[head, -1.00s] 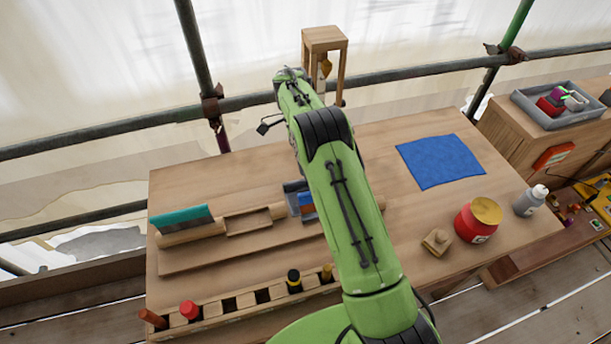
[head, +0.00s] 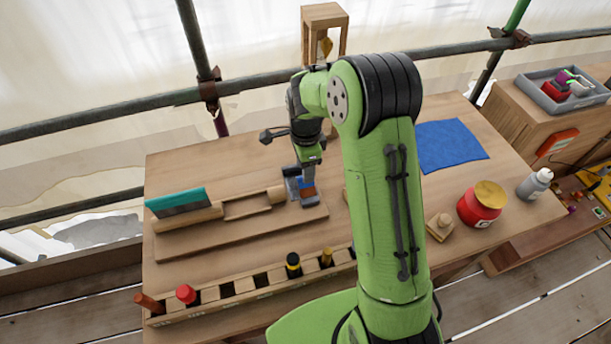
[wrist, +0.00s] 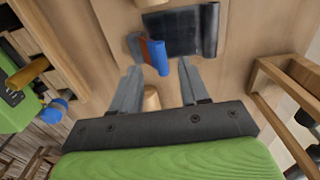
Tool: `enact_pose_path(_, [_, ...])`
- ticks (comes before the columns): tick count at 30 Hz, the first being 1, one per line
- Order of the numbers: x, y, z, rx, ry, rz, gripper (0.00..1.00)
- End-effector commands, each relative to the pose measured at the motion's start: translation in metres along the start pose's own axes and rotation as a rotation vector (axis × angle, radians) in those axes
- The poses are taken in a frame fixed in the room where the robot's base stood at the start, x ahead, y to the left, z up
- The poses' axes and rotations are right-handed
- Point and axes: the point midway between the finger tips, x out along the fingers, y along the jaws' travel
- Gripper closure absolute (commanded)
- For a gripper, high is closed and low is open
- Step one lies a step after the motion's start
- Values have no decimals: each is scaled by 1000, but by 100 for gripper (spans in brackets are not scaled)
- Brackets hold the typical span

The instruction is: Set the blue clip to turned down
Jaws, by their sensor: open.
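The blue clip (head: 303,184) sits at the right end of the wooden spindle on the bench, beside a dark grey sleeve piece; my gripper partly covers it in the head view. In the wrist view the blue clip (wrist: 159,57) shows as a small blue barrel with an orange-brown strip along it, standing up from the dark grey plate (wrist: 185,33). My gripper (wrist: 160,68) is open, with the clip in line with the gap between its fingertips. I cannot tell whether a finger touches it. In the head view my gripper (head: 309,170) points down above the clip.
A tool rack (head: 240,293) with several handles runs along the front edge. A red jar (head: 481,205), a bottle (head: 534,184) and a blue cloth (head: 450,146) lie right. A wooden stand (head: 325,15) rises behind.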

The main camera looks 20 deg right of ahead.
Motion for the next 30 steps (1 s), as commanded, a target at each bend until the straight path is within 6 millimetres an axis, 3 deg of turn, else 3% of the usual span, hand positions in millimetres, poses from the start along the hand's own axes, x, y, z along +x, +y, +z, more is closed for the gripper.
enact_pose_path(3, [24, 0, 0, 0, 0, 2, 55])
enact_pose_path(6, [33, 0, 0, 0, 0, 1, 55])
enact_pose_path(14, [36, 0, 0, -1, 0, 0, 55])
enact_pose_path(24, [35, 0, 0, -1, 0, -1, 100])
enact_pose_path(30, [35, -1, 0, -1, 0, 0, 100])
